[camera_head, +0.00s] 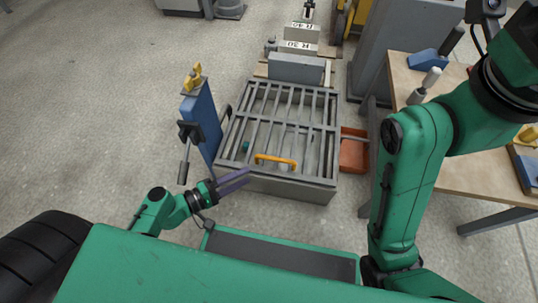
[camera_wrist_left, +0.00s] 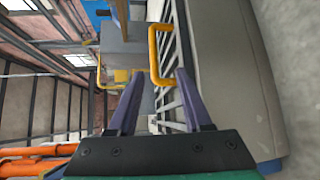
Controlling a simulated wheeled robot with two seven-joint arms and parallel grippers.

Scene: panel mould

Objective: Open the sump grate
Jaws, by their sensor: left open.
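The sump grate (camera_head: 312,105) is a grey barred panel lying flat and closed on a low grey box in the head view. Its yellow handle (camera_head: 276,161) is on the near edge. In the left wrist view the handle (camera_wrist_left: 153,54) stands ahead, slightly right of centre and beyond the fingertips. My left gripper (camera_head: 248,178) is open and empty, just left of and nearer than the handle, apart from it. Its two purple fingers (camera_wrist_left: 158,92) show in the left wrist view. My right gripper is outside both views; only the right arm shows.
A blue post (camera_head: 201,120) with a yellow top stands left of the box. An orange-red bin (camera_head: 353,153) sits to its right. A wooden workbench (camera_head: 473,160) with tools is at the right. Blocks marked R 30 and R 40 lie behind. Floor at left is clear.

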